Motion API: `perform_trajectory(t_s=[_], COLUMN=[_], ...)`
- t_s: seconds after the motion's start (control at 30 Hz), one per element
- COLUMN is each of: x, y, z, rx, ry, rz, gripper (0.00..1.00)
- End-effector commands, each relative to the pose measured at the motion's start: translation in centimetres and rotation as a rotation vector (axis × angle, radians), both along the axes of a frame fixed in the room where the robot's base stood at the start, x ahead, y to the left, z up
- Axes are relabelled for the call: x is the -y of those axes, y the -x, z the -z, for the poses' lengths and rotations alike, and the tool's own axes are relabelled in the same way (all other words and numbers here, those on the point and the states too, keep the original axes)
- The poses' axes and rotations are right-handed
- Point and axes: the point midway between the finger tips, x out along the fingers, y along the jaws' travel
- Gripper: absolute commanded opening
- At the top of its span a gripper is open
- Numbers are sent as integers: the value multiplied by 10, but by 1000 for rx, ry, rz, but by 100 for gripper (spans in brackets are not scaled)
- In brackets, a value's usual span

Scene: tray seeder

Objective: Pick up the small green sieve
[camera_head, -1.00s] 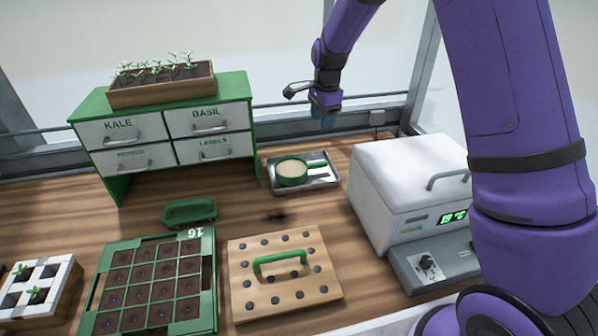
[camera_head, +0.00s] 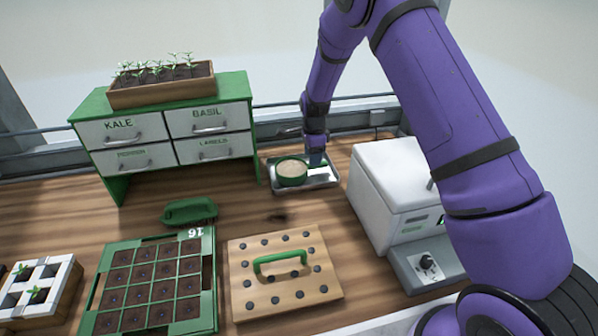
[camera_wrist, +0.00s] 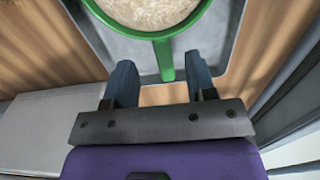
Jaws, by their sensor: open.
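The small green sieve (camera_head: 291,173) has a round green rim and a pale mesh or filling. It rests on a grey metal tray (camera_head: 300,187) at the back of the bench. In the wrist view the sieve's bowl (camera_wrist: 190,30) is at the top and its green handle (camera_wrist: 164,60) points down between my fingers. My gripper (camera_wrist: 160,75) is open, with one dark blue finger on each side of the handle's line and gaps to both. In the head view my gripper (camera_head: 317,160) is over the tray's right part and hides most of the handle.
A white box machine (camera_head: 385,190) stands right of the tray. A green drawer cabinet (camera_head: 180,92) with a seedling planter on top stands left. In front are a wooden dibber board (camera_head: 284,292), a green seed tray (camera_head: 213,270) and a small green scoop-like dish (camera_head: 189,211).

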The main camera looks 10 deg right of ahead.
Motion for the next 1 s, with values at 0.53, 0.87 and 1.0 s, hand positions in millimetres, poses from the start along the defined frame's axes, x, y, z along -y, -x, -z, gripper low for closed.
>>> perform_trajectory(t_s=[0.53, 0.87, 1.0], x=[-2, -2, -2], y=[-3, -3, -3], z=[49, 48, 48], rx=[-1, -1, 0], ry=[0, 0, 0], rz=[-1, -1, -1], gripper=[51, 0, 0])
